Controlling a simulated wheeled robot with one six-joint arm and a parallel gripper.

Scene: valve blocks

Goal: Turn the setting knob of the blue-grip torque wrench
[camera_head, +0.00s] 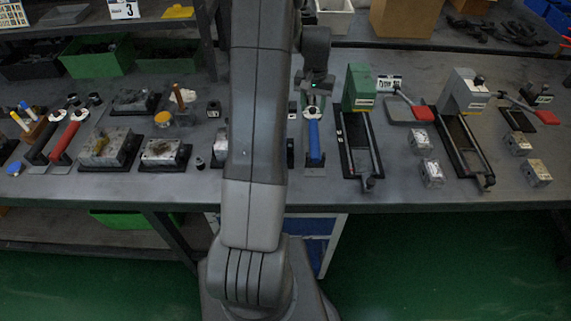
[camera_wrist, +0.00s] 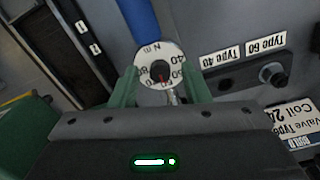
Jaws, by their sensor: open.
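The blue-grip torque wrench shows in the head view (camera_head: 314,138), lying on the bench right of my arm. In the wrist view its blue grip (camera_wrist: 141,20) runs to the top edge. A round white dial (camera_wrist: 149,52) with numbers sits at its end. The dark setting knob (camera_wrist: 160,71), with a red mark, is at the dial's centre. My gripper (camera_wrist: 161,82) is open, with its green fingers on either side of the dial's lower part and the knob between them. I cannot tell whether the fingers touch it. The gripper (camera_head: 318,88) appears small at the wrench's far end.
Labels "Type 40" and "Type 60" (camera_wrist: 265,43) and a black fixture (camera_wrist: 235,78) lie right of the dial. A green-topped press (camera_head: 361,88) stands right of the wrench. Red-grip (camera_head: 65,142) and black-grip (camera_head: 42,142) wrenches lie far left.

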